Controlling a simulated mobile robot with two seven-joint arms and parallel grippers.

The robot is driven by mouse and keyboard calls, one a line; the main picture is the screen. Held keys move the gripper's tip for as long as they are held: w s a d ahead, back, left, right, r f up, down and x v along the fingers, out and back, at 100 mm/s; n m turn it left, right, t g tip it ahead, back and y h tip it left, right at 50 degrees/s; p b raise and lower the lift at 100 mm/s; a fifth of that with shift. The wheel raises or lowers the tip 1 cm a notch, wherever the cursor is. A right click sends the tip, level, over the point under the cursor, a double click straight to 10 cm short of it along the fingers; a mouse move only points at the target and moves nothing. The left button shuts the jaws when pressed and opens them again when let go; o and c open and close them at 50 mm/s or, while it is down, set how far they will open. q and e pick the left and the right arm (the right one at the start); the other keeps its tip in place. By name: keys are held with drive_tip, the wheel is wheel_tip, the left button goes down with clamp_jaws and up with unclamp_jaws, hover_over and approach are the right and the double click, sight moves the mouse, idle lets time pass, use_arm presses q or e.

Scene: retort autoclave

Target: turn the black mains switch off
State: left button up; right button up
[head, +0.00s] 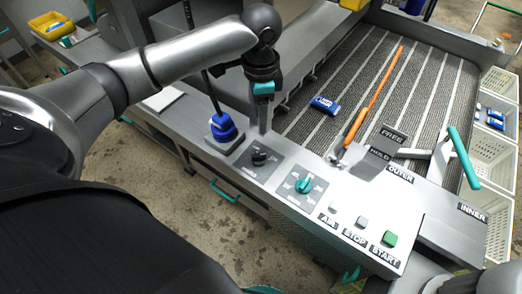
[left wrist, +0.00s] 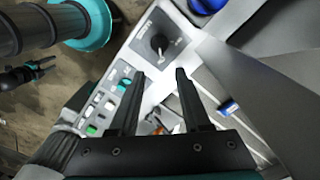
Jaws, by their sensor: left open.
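The black mains switch (head: 262,157) is a round rotary knob on a dark plate on the grey control ledge. It also shows in the left wrist view (left wrist: 158,42), just beyond my fingertips. A pale mark on the knob points down in that view. My left gripper (head: 264,131) hangs nearly upright just above the knob, fingers pointing down. In the left wrist view the gripper (left wrist: 159,73) is open and empty, with the knob in line with its gap. I cannot tell whether the fingers touch the knob. My right gripper does not clearly show.
AIR, STOP and green START (head: 389,238) buttons lie further right. A ribbed conveyor (head: 370,85) with a blue packet (head: 325,105) and orange rod (head: 372,95) is behind.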

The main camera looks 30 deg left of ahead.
sight(261, 154)
use_arm(q)
wheel_tip(261, 154, down, 14)
drive_tip(key=b, duration=0.3)
clamp_jaws()
idle(0.4)
